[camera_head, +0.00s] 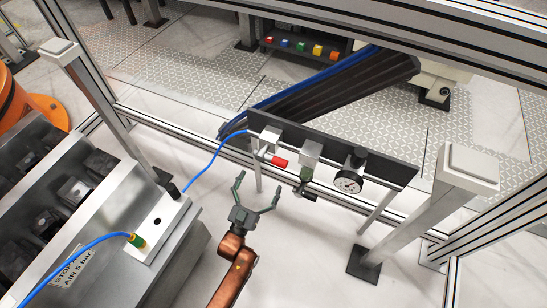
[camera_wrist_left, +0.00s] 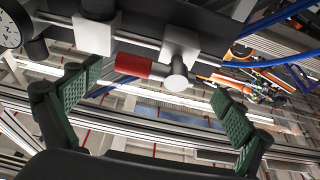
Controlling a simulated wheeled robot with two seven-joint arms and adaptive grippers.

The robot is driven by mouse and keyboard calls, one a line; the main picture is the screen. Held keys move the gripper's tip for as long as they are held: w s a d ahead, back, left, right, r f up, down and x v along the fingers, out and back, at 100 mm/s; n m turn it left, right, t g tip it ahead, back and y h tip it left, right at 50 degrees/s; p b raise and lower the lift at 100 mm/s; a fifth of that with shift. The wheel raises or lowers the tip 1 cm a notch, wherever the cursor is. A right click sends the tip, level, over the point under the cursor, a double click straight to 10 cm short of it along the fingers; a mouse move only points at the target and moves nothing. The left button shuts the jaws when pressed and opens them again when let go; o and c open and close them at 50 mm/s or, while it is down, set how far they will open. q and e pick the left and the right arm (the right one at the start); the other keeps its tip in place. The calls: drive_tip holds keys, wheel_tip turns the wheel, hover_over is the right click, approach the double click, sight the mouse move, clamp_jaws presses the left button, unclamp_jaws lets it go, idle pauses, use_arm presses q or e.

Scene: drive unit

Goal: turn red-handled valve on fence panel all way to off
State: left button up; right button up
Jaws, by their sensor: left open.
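The red-handled valve (camera_head: 279,162) sits on the dark fence panel (camera_head: 330,149), left of a second fitting and the gauge. Its red handle points right and slightly down in the head view. In the left wrist view the red handle (camera_wrist_left: 134,66) lies sideways, left of the valve's round pale hub (camera_wrist_left: 177,82). My left gripper (camera_head: 257,190) is open and empty, below and in front of the valve in the head view. In the left wrist view its green fingers (camera_wrist_left: 155,105) stand wide apart, with the valve beyond and between them, apart from both. My right gripper is not in view.
A round gauge (camera_head: 349,181) and a grey filter fitting (camera_head: 310,155) are on the panel's right. A blue hose (camera_head: 208,165) runs from the valve to a pale block on the left machine. Posts (camera_head: 437,205) stand at the right.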

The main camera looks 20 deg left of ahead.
sight(270, 158)
use_arm(q)
drive_tip(key=b+x, duration=0.1)
drive_tip(key=x, duration=0.2)
drive_tip(key=r+b+x, duration=0.1)
drive_tip(key=x, duration=0.3)
drive_tip(key=shift+s+d, duration=0.1)
drive_tip(key=shift+s, duration=0.15)
drive_tip(key=shift+w+r+b, duration=0.4)
drive_tip(key=shift+w+r, duration=0.1)
drive_tip(key=shift+w, duration=0.15)
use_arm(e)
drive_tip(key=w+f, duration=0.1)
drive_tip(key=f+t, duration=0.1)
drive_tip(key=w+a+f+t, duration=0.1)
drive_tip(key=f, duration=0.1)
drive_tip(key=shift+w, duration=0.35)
use_arm(q)
drive_tip(key=c, duration=1.4)
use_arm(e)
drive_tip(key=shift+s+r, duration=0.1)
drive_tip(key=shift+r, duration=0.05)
